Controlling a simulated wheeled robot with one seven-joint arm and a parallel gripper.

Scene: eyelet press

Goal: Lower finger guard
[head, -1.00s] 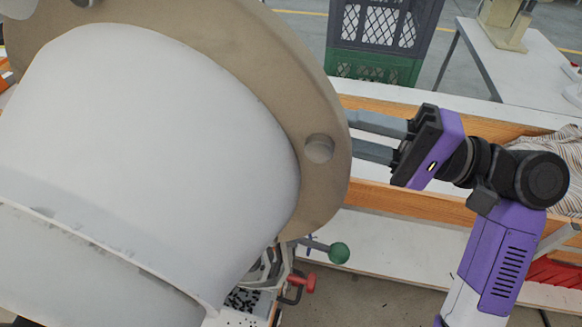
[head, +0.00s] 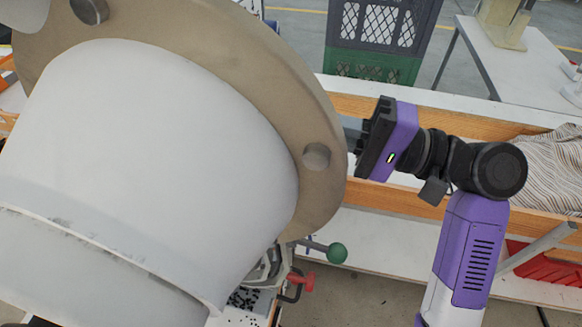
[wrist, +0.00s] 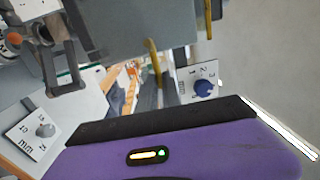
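My gripper (head: 352,132) is at the right edge of a big tan flange in the head view. Only the roots of its grey fingers show; the flange hides the tips. In the wrist view my gripper's purple housing fills the bottom, and the grey shapes beyond it (wrist: 158,92) are too blurred to read as open or shut. A grey panel (wrist: 140,28) with yellow strips hangs at the top of the wrist view, above the housing. It may be the finger guard, but I cannot be sure. No guard can be made out in the head view.
The tan flange (head: 318,120) and white drum (head: 170,150) block much of the head view. A green-knobbed lever (head: 337,253) and a red handle (head: 303,281) sit below. A blue dial (wrist: 204,88) and a grey dial (wrist: 45,130) show. A crate (head: 375,50) stands behind.

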